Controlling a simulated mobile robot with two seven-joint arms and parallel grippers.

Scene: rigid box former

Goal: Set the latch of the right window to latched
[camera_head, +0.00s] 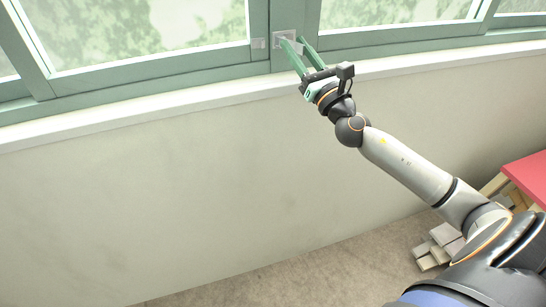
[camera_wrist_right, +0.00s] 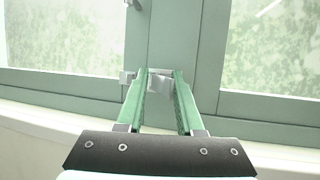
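The right window (camera_head: 400,12) has a green frame and a pale pane. It also shows in the wrist view (camera_wrist_right: 272,50). A small silver-grey latch (camera_head: 285,36) sits on the central green post, at the right window's left side. In the wrist view the latch (camera_wrist_right: 160,80) appears between my fingertips, partly covered by them. My right gripper (camera_head: 291,41) reaches up to the post with its two green fingers apart, one on each side of the latch. It also shows in the wrist view (camera_wrist_right: 162,73). Whether a finger touches the latch I cannot tell. My left gripper is out of view.
A second small grey fitting (camera_head: 258,43) sits left of the latch, on the left window's frame (camera_head: 160,68). A white sill (camera_head: 130,118) runs below the windows. Grey blocks (camera_head: 436,246) and a red-topped surface (camera_head: 528,176) stand at the lower right.

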